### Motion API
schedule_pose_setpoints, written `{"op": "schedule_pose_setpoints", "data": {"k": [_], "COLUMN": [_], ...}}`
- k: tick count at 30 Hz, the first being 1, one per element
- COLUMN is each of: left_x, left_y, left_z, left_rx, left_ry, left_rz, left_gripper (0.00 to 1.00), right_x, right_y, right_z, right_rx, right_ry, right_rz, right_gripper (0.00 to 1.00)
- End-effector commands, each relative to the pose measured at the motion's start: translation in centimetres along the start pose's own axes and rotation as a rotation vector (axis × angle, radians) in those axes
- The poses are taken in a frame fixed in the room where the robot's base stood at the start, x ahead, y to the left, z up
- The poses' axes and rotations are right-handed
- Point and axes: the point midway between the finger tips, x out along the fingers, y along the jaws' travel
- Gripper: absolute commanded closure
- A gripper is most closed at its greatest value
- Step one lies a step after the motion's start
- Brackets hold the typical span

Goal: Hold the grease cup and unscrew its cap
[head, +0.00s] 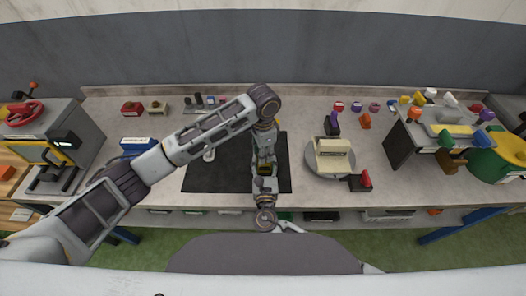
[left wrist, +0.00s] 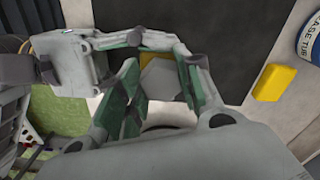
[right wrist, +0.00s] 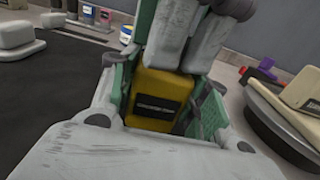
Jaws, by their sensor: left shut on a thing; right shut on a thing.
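The grease cup (head: 264,169) is a yellow body with a black label, upright over the dark mat (head: 215,178). My right gripper (head: 264,184) is shut on this body, and the right wrist view shows the yellow cup (right wrist: 160,95) between its green pads. My left gripper (head: 264,150) comes in from above, its fingers closed at the top of the cup. In the left wrist view a pale grey, angular piece (left wrist: 163,82), apparently the cap, sits between its pads. The fingers hide most of the cap, and its thread cannot be seen.
A round turntable (head: 325,172) bearing a beige block stands right of the mat. A small pale object (head: 208,155) lies on the mat. A press-like machine (head: 65,145) stands at left, a rack of coloured knobs (head: 440,132) at right. The mat's left part is mostly clear.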

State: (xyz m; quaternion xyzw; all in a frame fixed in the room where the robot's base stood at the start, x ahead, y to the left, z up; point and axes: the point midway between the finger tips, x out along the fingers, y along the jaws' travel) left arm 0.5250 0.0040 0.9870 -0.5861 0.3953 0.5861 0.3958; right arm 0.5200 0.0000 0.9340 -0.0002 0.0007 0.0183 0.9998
Motion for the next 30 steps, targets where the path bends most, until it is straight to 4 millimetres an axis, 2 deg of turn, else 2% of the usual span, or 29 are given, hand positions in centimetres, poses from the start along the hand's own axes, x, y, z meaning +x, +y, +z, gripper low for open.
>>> {"op": "schedule_pose_setpoints", "data": {"k": [9, 23, 30], "left_x": [0.01, 0.01, -0.01], "left_y": [0.05, 0.06, 0.14], "left_z": [-0.02, -0.03, -0.13], "left_rx": [-0.172, -0.204, -0.331], "left_ry": [0.001, 0.001, 0.003], "left_rz": [0.0, 0.0, 0.0], "left_gripper": [0.94, 0.94, 0.94], "right_x": [-0.06, -0.06, -0.06], "right_y": [0.15, 0.15, 0.16], "right_z": [0.08, 0.11, 0.11], "right_rx": [0.001, 0.001, 0.001], "right_ry": [-0.001, -0.002, -0.002], "right_rz": [0.003, 0.003, 0.003], "right_gripper": [0.97, 0.97, 0.97]}}
